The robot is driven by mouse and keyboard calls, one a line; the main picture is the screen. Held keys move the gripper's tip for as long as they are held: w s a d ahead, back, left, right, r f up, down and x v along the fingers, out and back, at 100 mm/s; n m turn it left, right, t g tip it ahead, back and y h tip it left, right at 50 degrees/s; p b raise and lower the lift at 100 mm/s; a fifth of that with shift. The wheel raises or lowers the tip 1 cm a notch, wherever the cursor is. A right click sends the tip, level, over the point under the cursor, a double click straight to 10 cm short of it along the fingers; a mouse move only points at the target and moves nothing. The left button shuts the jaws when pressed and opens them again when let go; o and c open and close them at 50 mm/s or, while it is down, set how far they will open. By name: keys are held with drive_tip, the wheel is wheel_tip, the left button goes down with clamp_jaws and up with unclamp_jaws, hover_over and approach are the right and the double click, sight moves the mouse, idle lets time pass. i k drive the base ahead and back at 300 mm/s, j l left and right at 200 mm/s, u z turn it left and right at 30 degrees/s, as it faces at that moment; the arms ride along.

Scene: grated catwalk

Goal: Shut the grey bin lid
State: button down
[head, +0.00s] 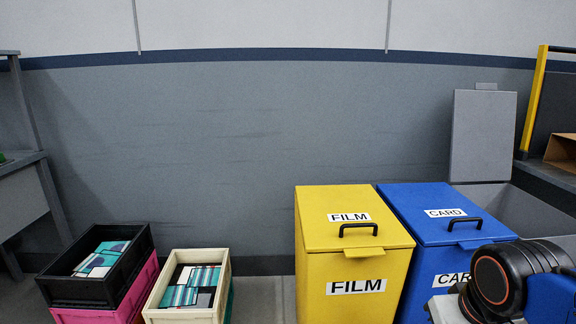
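The grey bin lid (483,137) stands raised, nearly upright, at the back edge of the grey bin, with a small tab on its top edge. The grey bin (540,214) is open at the right, beside the blue bin. Its inside shows in part; its front is hidden behind my arm at the lower right. My gripper is not in view, so its place relative to the lid cannot be told.
A yellow FILM bin (320,240) and a blue CARD bin (408,206) stand shut, left of the grey bin. Black (145,246) and cream (222,262) crates stand at the lower left. A shelf with a yellow post (533,100) is at the right.

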sight(484, 118)
drive_tip(key=z, duration=1.2)
drive_tip(key=i+l, duration=0.25)
drive_tip(key=i+l+u, duration=0.15)
drive_tip(key=l, duration=0.2)
drive_tip(key=i+l+u, duration=0.1)
drive_tip(key=l, duration=0.25)
drive_tip(key=i+l+u, duration=0.3)
drive_tip(key=l, duration=0.45)
drive_tip(key=i, duration=0.1)
